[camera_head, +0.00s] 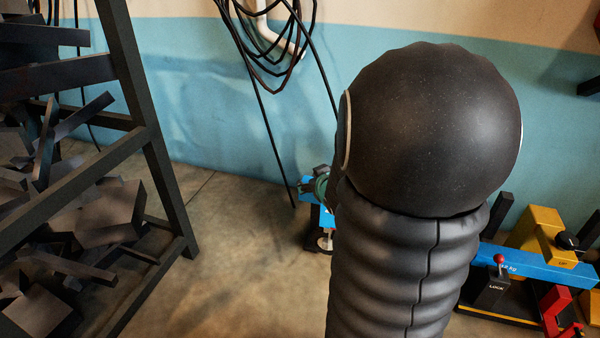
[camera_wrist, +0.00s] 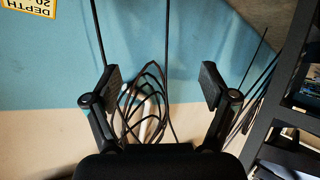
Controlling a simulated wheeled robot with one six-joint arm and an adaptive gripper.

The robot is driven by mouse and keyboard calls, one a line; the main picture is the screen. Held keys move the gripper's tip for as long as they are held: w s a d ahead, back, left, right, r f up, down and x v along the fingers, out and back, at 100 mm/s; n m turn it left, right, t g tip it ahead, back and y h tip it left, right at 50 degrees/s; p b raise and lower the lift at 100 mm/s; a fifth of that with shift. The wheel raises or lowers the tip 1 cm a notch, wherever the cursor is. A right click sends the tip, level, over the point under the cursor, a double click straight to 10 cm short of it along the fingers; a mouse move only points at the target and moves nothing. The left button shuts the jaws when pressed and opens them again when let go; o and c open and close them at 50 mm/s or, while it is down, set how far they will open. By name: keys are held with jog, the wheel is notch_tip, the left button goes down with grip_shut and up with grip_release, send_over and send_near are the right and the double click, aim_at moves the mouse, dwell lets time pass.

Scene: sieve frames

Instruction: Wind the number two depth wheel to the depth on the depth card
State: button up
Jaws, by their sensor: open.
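A yellow depth card (camera_wrist: 27,9) is cut off by the top left corner of the wrist view. Its print is upside down; "DEPTH" and a partly cut-off line that seems to begin with "20" show. My gripper (camera_wrist: 162,86) is open and empty in the wrist view, its two fingers spread before the wall and hanging cables. The card lies beyond the left finger, well apart from it. No depth wheel marked as number two can be made out. In the head view my black arm blocks the middle, and my gripper is hidden.
A blue device with a greenish round part (camera_head: 321,186) is half hidden behind my arm. Right of it are a blue beam (camera_head: 535,264), a red-knobbed lever (camera_head: 499,260) and a yellow block (camera_head: 540,232). A dark rack (camera_head: 150,130) of metal pieces stands left. Black cables (camera_head: 262,45) hang on the wall.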

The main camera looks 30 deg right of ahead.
jog(key=s+a+r+g+p, duration=0.1)
jog(key=s+a+r+g, duration=0.1)
jog(key=s+a+r, duration=0.2)
jog(key=shift+a+r+p, duration=0.4)
jog(key=shift+a+r, duration=0.8)
jog(key=shift+a, duration=0.65)
